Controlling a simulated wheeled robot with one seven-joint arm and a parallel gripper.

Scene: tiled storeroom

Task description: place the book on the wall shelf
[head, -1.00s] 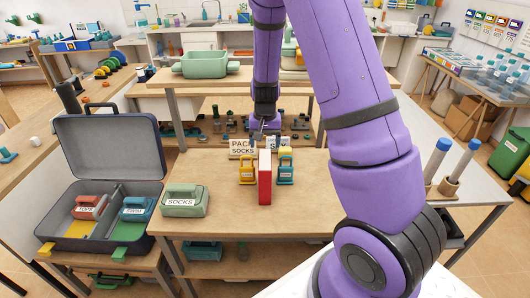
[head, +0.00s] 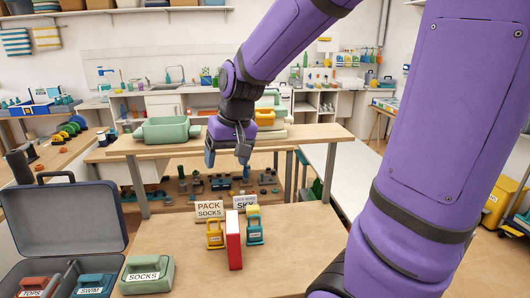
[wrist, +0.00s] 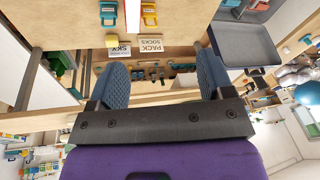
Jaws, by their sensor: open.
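The book (head: 233,242), with a red cover, stands upright on the near wooden table (head: 190,265). It is between a yellow holder (head: 214,235) and a teal one with a yellow top (head: 254,232). In the wrist view its pale edge (wrist: 132,16) shows at the top. My gripper (head: 227,152) is open and empty, above and beyond the book, not touching it. Its two fingers are spread wide in the wrist view (wrist: 163,82). A wall shelf (head: 120,12) with boxes on it runs along the back wall at the upper left.
Two cards, "PACK SOCKS" (head: 209,210) and one partly readable (head: 244,202), stand behind the book. A green "SOCKS" case (head: 147,275) and an open suitcase (head: 75,215) are at left. A raised wooden ledge (head: 310,132) with a green tub (head: 166,130) stands behind.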

